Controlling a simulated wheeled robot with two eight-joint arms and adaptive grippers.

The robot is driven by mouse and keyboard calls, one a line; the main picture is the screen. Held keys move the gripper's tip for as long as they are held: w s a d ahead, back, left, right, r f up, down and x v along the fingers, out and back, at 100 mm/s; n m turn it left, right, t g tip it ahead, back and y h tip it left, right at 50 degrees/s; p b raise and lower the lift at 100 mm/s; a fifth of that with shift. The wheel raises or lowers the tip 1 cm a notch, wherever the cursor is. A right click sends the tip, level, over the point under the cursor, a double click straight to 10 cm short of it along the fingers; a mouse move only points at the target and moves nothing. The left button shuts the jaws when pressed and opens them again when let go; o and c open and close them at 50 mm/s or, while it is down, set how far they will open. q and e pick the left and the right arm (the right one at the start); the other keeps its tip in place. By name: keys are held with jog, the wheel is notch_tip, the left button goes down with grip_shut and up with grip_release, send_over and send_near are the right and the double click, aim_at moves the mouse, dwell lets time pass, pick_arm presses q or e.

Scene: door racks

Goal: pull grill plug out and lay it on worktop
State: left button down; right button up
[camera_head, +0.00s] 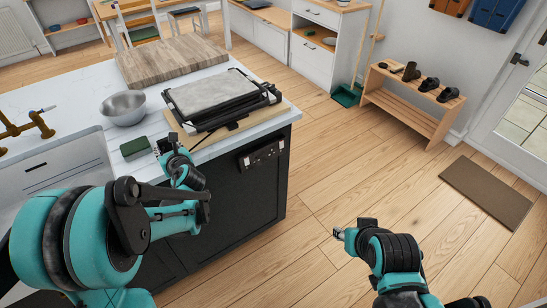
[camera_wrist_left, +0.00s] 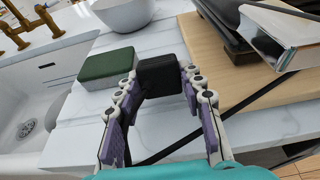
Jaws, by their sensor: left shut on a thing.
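My left gripper (camera_head: 166,144) is over the front edge of the white worktop (camera_head: 75,92), beside the grill. In the left wrist view its fingers (camera_wrist_left: 162,92) are shut on a black block-shaped plug (camera_wrist_left: 160,75), held between the fingertips above the worktop. A black cord (camera_wrist_left: 255,95) runs from the grill side down past the gripper. The grill (camera_head: 218,95), black with a pale metal top, sits on a wooden board (camera_head: 275,113). My right gripper (camera_head: 340,234) hangs over the floor, away from the worktop; its finger opening is too small to judge.
A green sponge-like block (camera_head: 135,148) and a metal bowl (camera_head: 122,107) are left of the grill, near the sink (camera_head: 60,170). A socket panel (camera_head: 262,155) is on the dark island side. A wooden slab (camera_head: 170,60) lies behind. Bare worktop shows around the sponge.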

pick_arm(q)
jog(key=shift+f+b, duration=0.6)
jog(key=shift+f, duration=0.2)
jog(key=c, duration=0.9)
grip_release()
jog(key=shift+o, duration=0.2)
jog(key=v, duration=1.2)
